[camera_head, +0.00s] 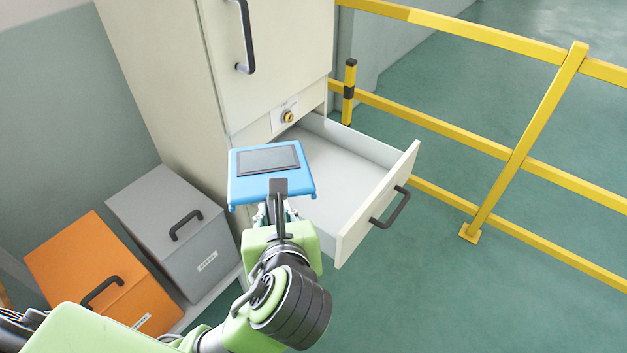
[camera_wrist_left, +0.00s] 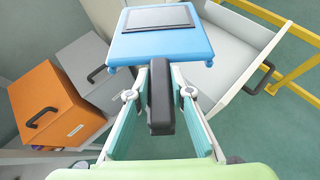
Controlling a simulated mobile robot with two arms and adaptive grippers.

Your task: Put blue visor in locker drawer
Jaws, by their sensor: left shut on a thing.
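The blue visor (camera_head: 247,186), with a dark rectangular window and a black handle, is held up at the left side of the open locker drawer (camera_head: 404,168). My left gripper (camera_head: 277,209) is shut on the visor's black handle. In the left wrist view, the gripper (camera_wrist_left: 160,95) has its fingers on both sides of the handle, and the visor (camera_wrist_left: 160,45) is beyond them. The drawer (camera_wrist_left: 245,50) is pulled out and its visible floor is empty. The visor hides part of the drawer's near left side. My right gripper is not in view.
The tall cream locker (camera_head: 160,70) stands behind, with a closed door above the drawer. A grey box (camera_head: 200,255) and an orange box (camera_head: 75,255) sit at the left. Yellow railings (camera_head: 525,150) stand to the right. Green floor is clear between drawer and railing.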

